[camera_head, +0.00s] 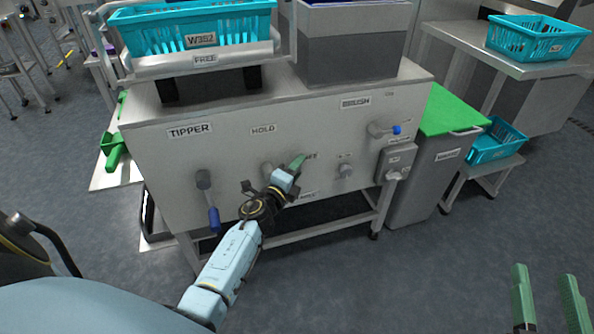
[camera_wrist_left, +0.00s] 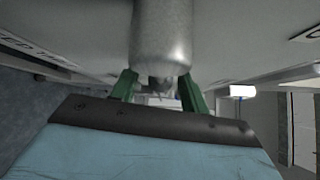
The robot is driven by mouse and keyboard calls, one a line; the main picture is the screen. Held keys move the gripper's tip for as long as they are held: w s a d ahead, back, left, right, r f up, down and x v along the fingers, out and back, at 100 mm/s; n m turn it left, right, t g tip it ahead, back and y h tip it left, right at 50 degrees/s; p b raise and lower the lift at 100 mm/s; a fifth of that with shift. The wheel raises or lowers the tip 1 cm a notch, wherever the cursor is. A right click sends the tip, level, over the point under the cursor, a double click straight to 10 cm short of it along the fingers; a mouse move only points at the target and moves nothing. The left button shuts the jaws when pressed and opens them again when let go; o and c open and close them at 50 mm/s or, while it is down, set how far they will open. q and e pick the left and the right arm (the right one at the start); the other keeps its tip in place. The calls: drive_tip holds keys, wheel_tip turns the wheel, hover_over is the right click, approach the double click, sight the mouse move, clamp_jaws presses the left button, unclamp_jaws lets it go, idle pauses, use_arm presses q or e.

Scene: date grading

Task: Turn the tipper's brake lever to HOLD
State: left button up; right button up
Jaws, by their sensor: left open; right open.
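The tipper's grey front panel (camera_head: 160,160) carries the labels TIPPER (camera_head: 190,131) and HOLD (camera_head: 263,129). A second label right of the brake lever is partly hidden. A grey metal hub, seemingly the brake lever's (camera_head: 267,169), sits below HOLD; my arm hides part of it, so its pointing direction is unclear. My left gripper (camera_head: 298,162) is open in front of the panel. In the left wrist view its green fingers (camera_wrist_left: 157,90) stand either side of a grey metal cylinder (camera_wrist_left: 162,40); contact cannot be told. My right gripper (camera_head: 550,297) is open and empty at the lower right.
A blue-handled crank (camera_head: 211,215) hangs left of the lever. A blue-tipped lever (camera_head: 385,130) and a grey box (camera_head: 396,160) are to the right. The floor in front is clear.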

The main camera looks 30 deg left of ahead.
use_arm(q)
drive_tip(key=shift+w, duration=0.25)
use_arm(e)
drive_tip(key=shift+r, duration=0.35)
use_arm(q)
drive_tip(key=shift+c, duration=0.2)
clamp_jaws()
use_arm(e)
drive_tip(key=shift+t, duration=0.3)
